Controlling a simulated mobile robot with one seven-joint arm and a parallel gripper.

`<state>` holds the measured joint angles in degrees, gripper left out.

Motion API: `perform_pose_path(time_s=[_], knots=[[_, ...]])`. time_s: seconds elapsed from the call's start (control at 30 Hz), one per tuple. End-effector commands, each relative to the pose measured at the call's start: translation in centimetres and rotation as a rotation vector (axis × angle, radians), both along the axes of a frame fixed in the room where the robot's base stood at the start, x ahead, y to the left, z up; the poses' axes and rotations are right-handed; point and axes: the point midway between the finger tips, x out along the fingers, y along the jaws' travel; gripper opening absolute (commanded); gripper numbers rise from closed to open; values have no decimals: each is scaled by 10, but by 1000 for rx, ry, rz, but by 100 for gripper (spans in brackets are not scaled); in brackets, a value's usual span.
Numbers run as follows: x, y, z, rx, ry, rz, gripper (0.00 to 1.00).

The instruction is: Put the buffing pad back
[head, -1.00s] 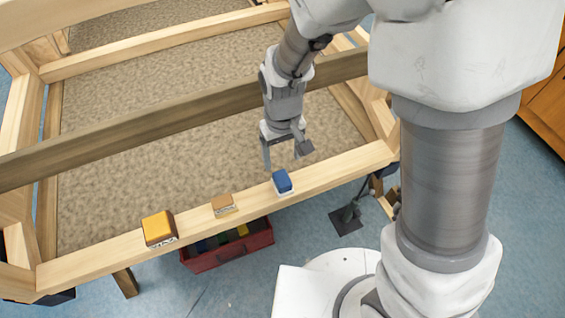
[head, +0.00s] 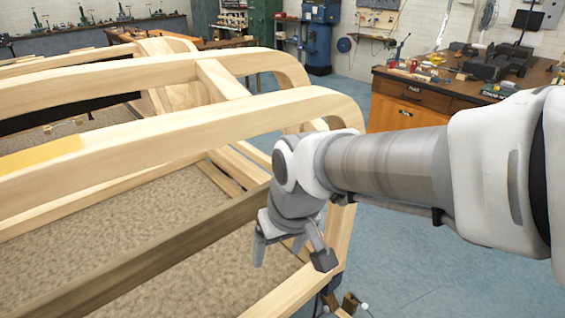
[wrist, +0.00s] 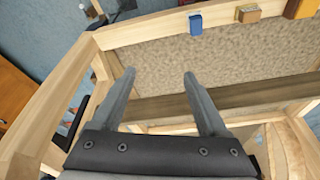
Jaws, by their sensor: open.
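On the light wooden rail in the wrist view sit a blue block (wrist: 196,24), a small tan block (wrist: 248,13) and an orange block (wrist: 300,8), in a row along the top edge. I cannot tell which of them is the buffing pad. My gripper (wrist: 159,75) is open and empty, its fingers apart, short of the rail, with the blue block beyond and to the right of them. In the head view my gripper (head: 290,256) hangs over the wooden frame near its right end. The blocks are out of the head view.
Curved wooden bodyframe beams (head: 180,130) rise beside my arm, and a dark crossbar (head: 150,262) runs close to the gripper. A workbench (head: 440,95) with tools stands at the back right. Blue floor (head: 400,250) is open right of the frame.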

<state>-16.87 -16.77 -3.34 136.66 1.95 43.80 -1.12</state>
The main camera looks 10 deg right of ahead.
Motion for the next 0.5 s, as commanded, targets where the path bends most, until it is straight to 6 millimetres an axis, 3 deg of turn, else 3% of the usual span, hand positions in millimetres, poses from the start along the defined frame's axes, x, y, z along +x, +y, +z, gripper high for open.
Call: perform_pose_path(time_s=[0.03, 0.2, 0.5], knots=[[-7, -13, 13, 6, -36, -36, 77], [-34, -48, 42, 5, -123, -137, 77], [-66, -76, 62, -15, -207, -239, 77]])
